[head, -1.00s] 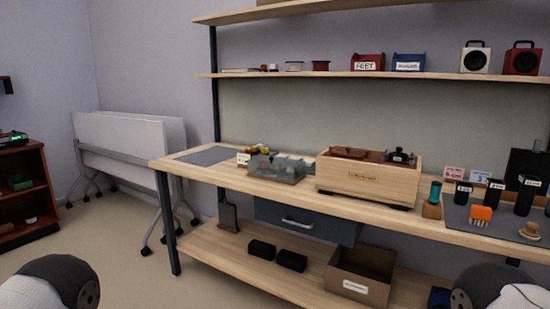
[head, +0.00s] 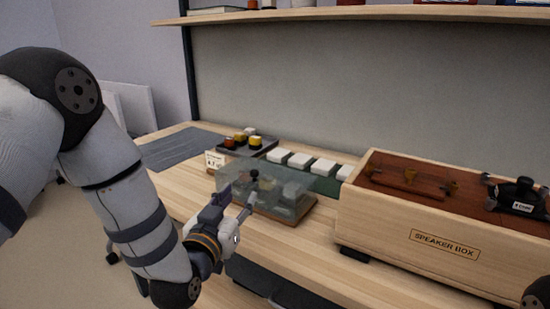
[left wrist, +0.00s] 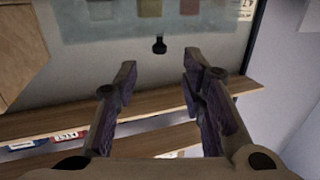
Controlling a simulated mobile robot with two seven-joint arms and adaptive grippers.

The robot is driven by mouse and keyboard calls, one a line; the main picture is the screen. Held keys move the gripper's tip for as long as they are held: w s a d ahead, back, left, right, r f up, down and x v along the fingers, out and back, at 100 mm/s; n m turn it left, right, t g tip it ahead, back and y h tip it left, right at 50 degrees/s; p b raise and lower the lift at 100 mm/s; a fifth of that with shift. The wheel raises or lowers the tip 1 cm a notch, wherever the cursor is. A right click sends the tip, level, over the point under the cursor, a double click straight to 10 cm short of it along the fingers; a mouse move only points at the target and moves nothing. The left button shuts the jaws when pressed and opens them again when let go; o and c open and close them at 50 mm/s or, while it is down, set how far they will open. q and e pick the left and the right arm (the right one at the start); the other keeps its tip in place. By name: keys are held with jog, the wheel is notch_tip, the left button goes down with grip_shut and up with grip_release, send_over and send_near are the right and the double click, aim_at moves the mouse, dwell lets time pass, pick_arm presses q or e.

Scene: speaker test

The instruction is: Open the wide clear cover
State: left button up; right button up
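The wide clear cover (head: 228,176) is a see-through box lid on a wooden base, on the bench left of the speaker box. A small dark knob (head: 254,174) shows on it. In the left wrist view the cover (left wrist: 215,35) fills the top, with its dark knob (left wrist: 159,45) just beyond the fingertips. My left gripper (head: 238,199) is in front of the cover in the head view. In the left wrist view its two fingers (left wrist: 160,75) are apart, with nothing between them. My right gripper is not in view.
The wooden speaker box (head: 400,227) stands close on the right. Behind the cover are white blocks (head: 323,167) and a tray with coloured pieces (head: 241,139). A grey mat (head: 178,149) lies at the left. A shelf (head: 350,13) runs above.

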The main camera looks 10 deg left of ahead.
aim_at(253, 175)
pick_arm(q)
jog(key=w, duration=0.3)
jog(key=w+b, duration=0.1)
jog(key=w, duration=0.6)
jog(key=shift+w+d+r+b, duration=0.15)
jog(key=shift+d+r+b, duration=0.05)
jog(key=shift+r+b, duration=0.1)
jog(key=shift+w+r, duration=0.1)
jog(key=shift+w, duration=0.4)
grip_shut()
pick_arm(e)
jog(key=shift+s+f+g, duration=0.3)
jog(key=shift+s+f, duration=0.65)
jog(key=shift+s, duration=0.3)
